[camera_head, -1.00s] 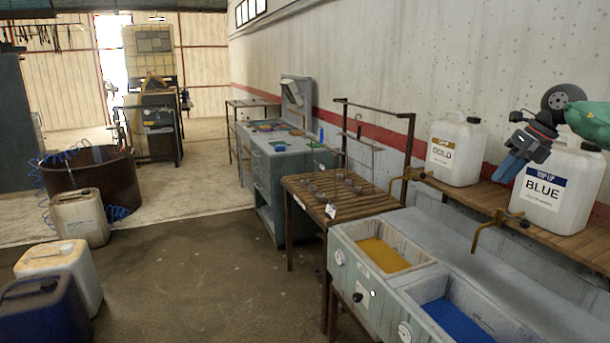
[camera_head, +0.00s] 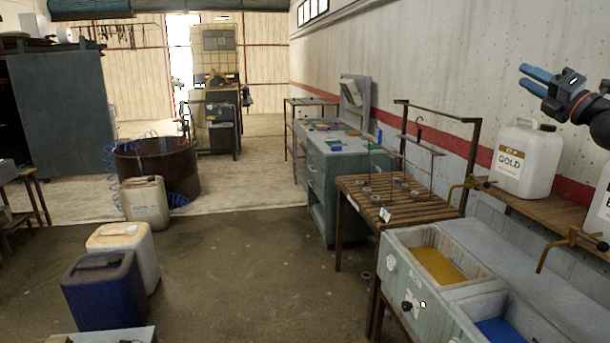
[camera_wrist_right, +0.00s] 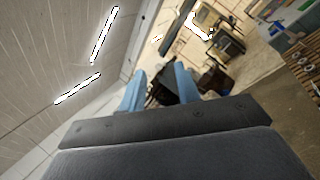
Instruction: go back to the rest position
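My right gripper (camera_head: 530,78) is at the upper right of the head view, raised in front of the wall and above the white jug labelled GOLD (camera_head: 526,160). Its two blue fingers point left and stand apart with nothing between them. In the right wrist view the gripper (camera_wrist_right: 160,75) also shows its fingers apart and empty, with the room beyond. My left gripper is in neither view.
The jug stands on a wooden shelf (camera_head: 548,219) with brass taps, above basins of yellow (camera_head: 438,266) and blue liquid (camera_head: 498,331). A slatted table (camera_head: 377,197) and grey-green bench (camera_head: 345,160) stand beyond. Canisters, including a blue one (camera_head: 104,292), stand left. Floor between is open.

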